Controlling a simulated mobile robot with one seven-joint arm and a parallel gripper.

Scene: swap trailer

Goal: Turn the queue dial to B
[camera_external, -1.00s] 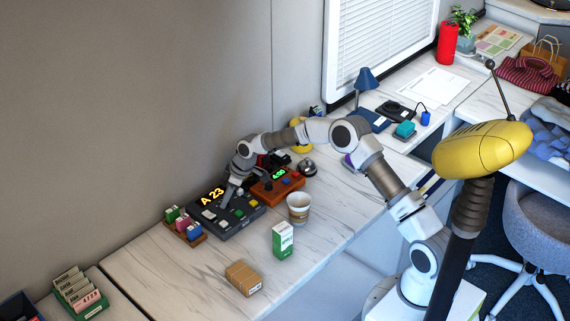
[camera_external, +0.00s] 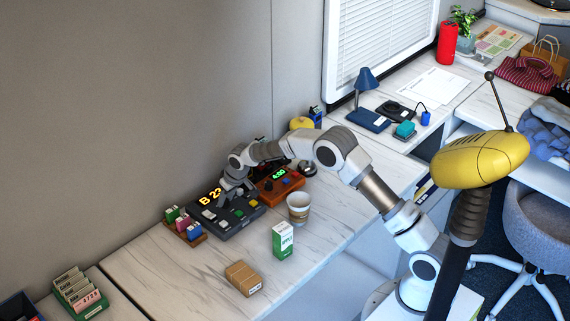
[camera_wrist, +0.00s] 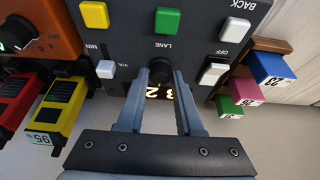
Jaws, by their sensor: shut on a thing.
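The queue panel (camera_external: 238,221) is a dark grey box on the counter by the wall. Its lit display (camera_external: 211,198) starts with B, followed by a 2 and a digit partly hidden by my arm. In the wrist view the display (camera_wrist: 158,92) is mostly hidden behind my fingers. My gripper (camera_wrist: 162,75) is shut on the black queue dial (camera_wrist: 161,66), with a finger on each side of it. In the external view my gripper points down at the panel, and the dial is hidden there. The dial sits above the display in the wrist view, near the word LANE.
The panel also has yellow (camera_wrist: 94,15), green (camera_wrist: 167,20) and white (camera_wrist: 213,73) buttons or switches close to the dial. An orange-brown device (camera_external: 279,187) stands beside the panel. A paper cup (camera_external: 298,208), green carton (camera_external: 283,240) and brown box (camera_external: 243,278) stand in front.

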